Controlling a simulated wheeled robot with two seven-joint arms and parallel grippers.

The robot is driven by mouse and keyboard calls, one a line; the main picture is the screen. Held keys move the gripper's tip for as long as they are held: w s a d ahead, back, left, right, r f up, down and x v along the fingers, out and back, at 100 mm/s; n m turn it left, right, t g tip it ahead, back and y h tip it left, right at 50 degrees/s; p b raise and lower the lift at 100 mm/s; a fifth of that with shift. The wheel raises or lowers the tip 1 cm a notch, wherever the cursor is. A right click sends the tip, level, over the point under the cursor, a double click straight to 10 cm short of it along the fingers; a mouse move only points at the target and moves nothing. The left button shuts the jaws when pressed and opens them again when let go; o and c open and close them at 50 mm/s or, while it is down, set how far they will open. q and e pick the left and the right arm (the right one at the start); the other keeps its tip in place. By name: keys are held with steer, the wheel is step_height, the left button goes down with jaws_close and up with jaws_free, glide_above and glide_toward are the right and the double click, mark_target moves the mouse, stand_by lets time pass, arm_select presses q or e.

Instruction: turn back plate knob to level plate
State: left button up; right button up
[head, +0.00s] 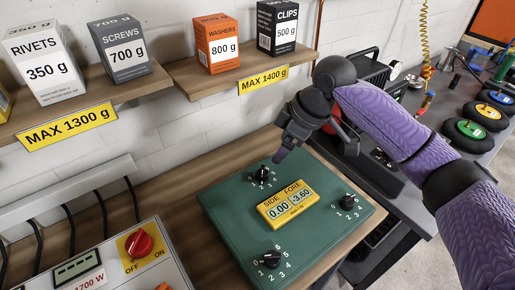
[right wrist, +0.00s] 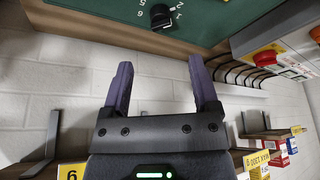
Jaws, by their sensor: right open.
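The green plate (head: 215,200) lies on the wooden bench and carries three black knobs with number scales. The back knob (head: 263,174) is near the plate's far edge; a black knob also shows at the top of the right wrist view (right wrist: 160,15). The yellow level display (head: 287,205) on the plate reads SIDE 0.00 and FORE -3.60. My right gripper (head: 281,155) is open and empty, just above and behind the back knob, not visibly touching it. Its two purple fingers show apart in the right wrist view (right wrist: 160,68). My left gripper is out of view.
The right front knob (head: 347,201) and left front knob (head: 271,259) stand on the plate. A box with a red OFF/ON switch (head: 139,243) is at the front left. Shelves hold several boxes, including the washers box (head: 217,44). A dark side bench (head: 440,110) is at right.

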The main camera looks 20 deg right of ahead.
mark_target(265, 171)
steer(key=b+x, duration=0.3)
steer(key=x, duration=0.6)
steer(key=shift+f, duration=0.2)
steer(key=shift+a+f, duration=0.15)
steer(key=shift+f, duration=0.05)
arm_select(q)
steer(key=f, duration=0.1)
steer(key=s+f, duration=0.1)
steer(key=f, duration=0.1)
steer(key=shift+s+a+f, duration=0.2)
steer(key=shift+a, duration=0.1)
arm_select(e)
jaws_close()
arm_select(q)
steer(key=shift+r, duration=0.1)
